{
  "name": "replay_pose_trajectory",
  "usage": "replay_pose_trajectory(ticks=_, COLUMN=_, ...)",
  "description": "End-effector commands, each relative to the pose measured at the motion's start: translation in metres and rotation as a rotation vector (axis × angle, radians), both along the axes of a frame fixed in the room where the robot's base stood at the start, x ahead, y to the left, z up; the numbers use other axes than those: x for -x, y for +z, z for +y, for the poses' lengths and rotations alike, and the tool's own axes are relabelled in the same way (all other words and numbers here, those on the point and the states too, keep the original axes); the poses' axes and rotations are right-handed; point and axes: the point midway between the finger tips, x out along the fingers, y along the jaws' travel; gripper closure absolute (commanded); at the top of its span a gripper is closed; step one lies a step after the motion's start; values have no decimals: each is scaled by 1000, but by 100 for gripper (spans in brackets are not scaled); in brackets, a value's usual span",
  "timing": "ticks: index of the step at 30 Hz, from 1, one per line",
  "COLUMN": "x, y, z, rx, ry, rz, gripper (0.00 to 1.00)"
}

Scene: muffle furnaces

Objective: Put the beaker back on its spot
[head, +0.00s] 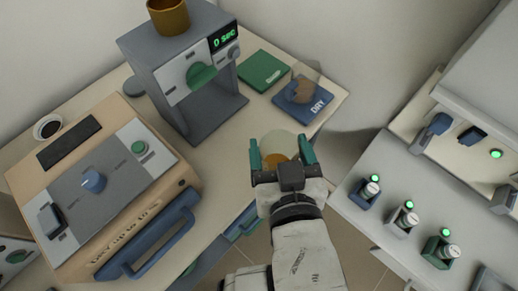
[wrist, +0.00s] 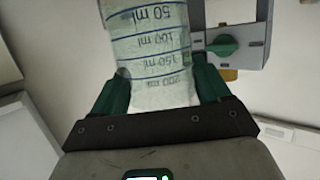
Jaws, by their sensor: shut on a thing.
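My gripper (head: 282,158) is shut on a clear glass beaker (head: 280,142), with a green finger on each side. It holds the beaker near the bench's front right edge. An amber patch shows in or through the glass. In the wrist view the beaker (wrist: 150,45) has blue bands and ml marks between the fingers (wrist: 165,90). A green pad (head: 262,70) lies bare on the bench. Beside it is a blue pad (head: 291,104) with light lettering, bearing a clear vessel with brown contents (head: 303,84). Which pad is the beaker's spot I cannot tell.
A grey machine (head: 170,70) with a green knob and "0 sec" display stands left of the pads, an amber cup (head: 168,16) on top. A tan furnace (head: 110,190) is at left. A white counter (head: 400,215) with several small bottles is at right, across a floor gap.

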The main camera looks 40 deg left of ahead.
Motion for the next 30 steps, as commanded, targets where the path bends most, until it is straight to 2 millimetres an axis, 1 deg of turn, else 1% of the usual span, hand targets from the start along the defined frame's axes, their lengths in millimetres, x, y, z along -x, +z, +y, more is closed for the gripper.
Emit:
replay_pose_trajectory(ticks=1, x=16, y=0, z=10, rx=-5, ry=42, rz=-1, gripper=81)
replay_pose_trajectory(ticks=4, x=36, y=6, z=20, rx=-4, ry=95, rz=3, gripper=81)
replay_pose_trajectory(ticks=7, x=47, y=9, z=25, rx=-4, ry=123, rz=5, gripper=81)
replay_pose_trajectory(ticks=9, x=47, y=9, z=29, rx=-3, ry=131, rz=5, gripper=81)
replay_pose_trajectory(ticks=11, x=43, y=7, z=34, rx=-2, ry=133, rz=5, gripper=81)
replay_pose_trajectory(ticks=14, x=27, y=-1, z=46, rx=-1, ry=131, rz=6, gripper=81)
replay_pose_trajectory(ticks=22, x=-19, y=-28, z=86, rx=-2, ry=130, rz=5, gripper=81)
replay_pose_trajectory(ticks=25, x=-30, y=-50, z=96, rx=0, ry=131, rz=9, gripper=81)
replay_pose_trajectory(ticks=30, x=-46, y=-73, z=109, rx=-2, ry=131, rz=6, gripper=81)
